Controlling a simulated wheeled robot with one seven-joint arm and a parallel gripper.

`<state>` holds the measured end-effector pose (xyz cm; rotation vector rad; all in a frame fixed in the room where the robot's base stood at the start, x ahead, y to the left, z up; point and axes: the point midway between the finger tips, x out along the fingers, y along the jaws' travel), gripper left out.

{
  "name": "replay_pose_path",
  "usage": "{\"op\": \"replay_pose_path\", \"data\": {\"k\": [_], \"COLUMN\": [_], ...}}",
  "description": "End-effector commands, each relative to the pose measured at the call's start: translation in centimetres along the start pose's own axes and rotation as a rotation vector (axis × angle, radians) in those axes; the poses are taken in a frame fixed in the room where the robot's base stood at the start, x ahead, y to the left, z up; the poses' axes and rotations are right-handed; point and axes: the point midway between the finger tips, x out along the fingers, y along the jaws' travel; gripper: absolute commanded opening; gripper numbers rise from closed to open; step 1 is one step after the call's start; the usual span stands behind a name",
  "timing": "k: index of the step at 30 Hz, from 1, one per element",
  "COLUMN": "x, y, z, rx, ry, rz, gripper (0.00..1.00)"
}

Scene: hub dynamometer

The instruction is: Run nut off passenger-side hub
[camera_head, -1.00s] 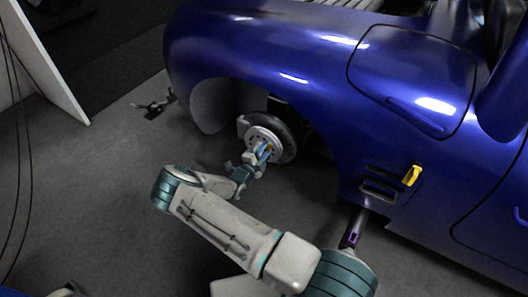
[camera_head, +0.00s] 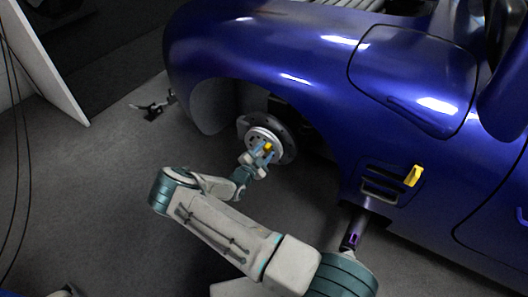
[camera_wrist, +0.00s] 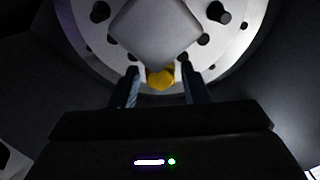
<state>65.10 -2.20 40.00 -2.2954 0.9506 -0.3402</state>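The passenger-side hub (camera_head: 258,136) is a silver disc in the front wheel arch, with a dark brake disc behind it. A yellow nut (camera_head: 267,147) shows at the hub face, and in the wrist view the nut (camera_wrist: 160,78) sits below a grey square block (camera_wrist: 155,32) in front of the holed hub disc (camera_wrist: 228,42). My gripper (camera_head: 260,154) is at the hub. In the wrist view, my gripper's fingers (camera_wrist: 160,82) stand on either side of the nut with a gap at each side. Whether the nut is threaded on a stud is hidden.
The blue car body (camera_head: 270,55) and its fender curve above the hub. A yellow piece (camera_head: 413,176) sits on the car's side by a vent. A purple-and-black post (camera_head: 353,228) stands under the sill.

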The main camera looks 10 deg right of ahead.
Motion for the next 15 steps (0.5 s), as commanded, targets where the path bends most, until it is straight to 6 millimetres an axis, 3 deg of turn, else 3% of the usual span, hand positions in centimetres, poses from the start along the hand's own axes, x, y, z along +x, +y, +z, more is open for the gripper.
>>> {"op": "replay_pose_path", "data": {"k": [7, 15], "x": [0.03, 0.05], "y": [-0.05, -0.10], "z": [-0.07, -0.13], "rx": [0.047, 0.353], "ry": [0.000, 0.000], "rz": [0.000, 0.000], "gripper": [0.41, 0.41]}}
